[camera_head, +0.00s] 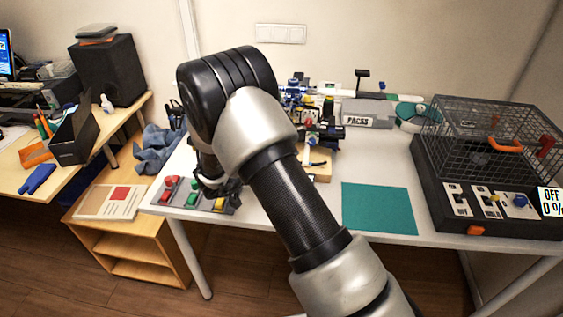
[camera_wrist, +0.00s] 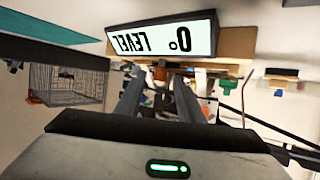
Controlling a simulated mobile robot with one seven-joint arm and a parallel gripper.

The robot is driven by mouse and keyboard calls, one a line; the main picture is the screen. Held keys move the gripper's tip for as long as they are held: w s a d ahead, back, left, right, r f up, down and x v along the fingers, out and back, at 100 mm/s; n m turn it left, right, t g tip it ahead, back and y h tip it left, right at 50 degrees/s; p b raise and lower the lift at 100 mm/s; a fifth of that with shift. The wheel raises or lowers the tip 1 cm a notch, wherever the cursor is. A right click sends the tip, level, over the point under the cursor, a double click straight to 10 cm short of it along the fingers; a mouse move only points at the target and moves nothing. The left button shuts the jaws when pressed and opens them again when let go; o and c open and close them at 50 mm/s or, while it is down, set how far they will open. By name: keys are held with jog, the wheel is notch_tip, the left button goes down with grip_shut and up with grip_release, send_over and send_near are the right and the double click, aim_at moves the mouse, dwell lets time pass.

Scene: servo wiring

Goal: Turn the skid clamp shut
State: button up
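My gripper (camera_wrist: 158,85) shows in the wrist view with its two dark fingers apart and nothing clearly held between them. In the head view it is mostly hidden behind my own arm, low over the left end of the white table (camera_head: 384,160). I cannot make out the skid clamp for certain. A wooden block with a dark lever-like part (camera_head: 318,164) shows just right of my arm, partly covered by it. In the wrist view a display reading LEVEL 0° (camera_wrist: 165,40) appears upside down beyond the fingertips, in front of a wooden board (camera_wrist: 237,42).
A grey panel with red, green and yellow parts (camera_head: 193,195) lies near the table's left front corner. A teal mat (camera_head: 379,208) lies clear at the front. A wire cage on a black base (camera_head: 487,135) fills the right. A grey PACKS box (camera_head: 369,114) stands at the back.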

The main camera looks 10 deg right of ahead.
jog(key=p+v, duration=0.2)
jog(key=v, duration=1.5)
jog(key=shift+s, duration=0.2)
jog(key=shift+w+r, duration=0.1)
